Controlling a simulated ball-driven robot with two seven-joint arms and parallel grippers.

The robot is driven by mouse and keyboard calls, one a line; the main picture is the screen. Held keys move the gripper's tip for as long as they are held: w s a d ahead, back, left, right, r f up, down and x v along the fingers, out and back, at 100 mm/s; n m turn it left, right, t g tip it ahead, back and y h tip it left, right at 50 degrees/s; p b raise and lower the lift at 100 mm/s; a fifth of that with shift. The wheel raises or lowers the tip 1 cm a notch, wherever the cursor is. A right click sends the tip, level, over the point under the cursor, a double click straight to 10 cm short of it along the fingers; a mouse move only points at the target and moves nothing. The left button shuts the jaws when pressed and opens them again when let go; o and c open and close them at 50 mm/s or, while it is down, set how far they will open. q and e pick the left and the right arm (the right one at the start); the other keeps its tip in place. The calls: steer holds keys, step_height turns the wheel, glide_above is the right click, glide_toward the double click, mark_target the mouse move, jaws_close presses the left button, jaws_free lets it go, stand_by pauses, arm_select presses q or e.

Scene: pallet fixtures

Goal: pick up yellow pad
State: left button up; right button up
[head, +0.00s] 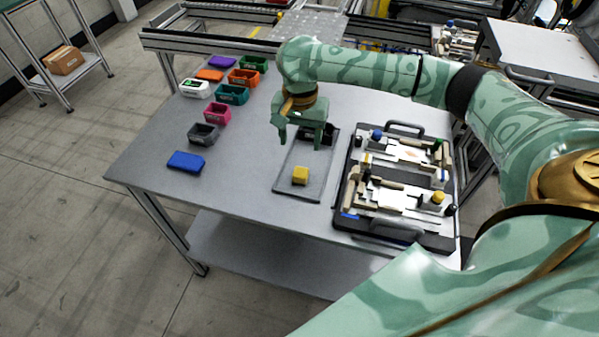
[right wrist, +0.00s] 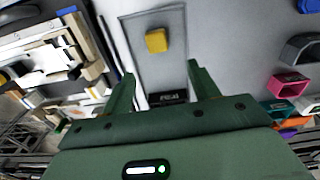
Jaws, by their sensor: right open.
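The yellow pad (head: 300,175) is a small yellow block lying on a shallow grey tray (head: 290,192) on the table. In the right wrist view the yellow pad (right wrist: 156,41) lies ahead of the fingers, near the tray's far end. My right gripper (head: 302,140) is open and empty above the tray, behind the pad in the head view and apart from it. In the right wrist view the two fingers of my right gripper (right wrist: 160,85) are spread wide. A black part (right wrist: 168,97) lies in the tray between them in that view. My left gripper is not in view.
A black pallet fixture (head: 349,210) with light blocks and colored knobs stands right of the tray. The table (head: 240,205) is clear between the blue block and the tray.

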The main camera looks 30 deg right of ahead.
steer(key=b, duration=0.2)
glide_above(301, 169)
steer(key=f, duration=0.6)
steer(key=shift+w, duration=0.3)
steer(key=shift+s+f+b, duration=0.1)
steer(key=shift+f+b, duration=0.2)
steer(key=shift+f, duration=0.05)
steer(key=f+b, duration=0.3)
steer(key=f, duration=0.2)
steer(key=shift+s, duration=0.2)
steer(key=shift+r, duration=0.15)
steer(key=shift+c, duration=0.7)
steer(key=c, duration=0.9)
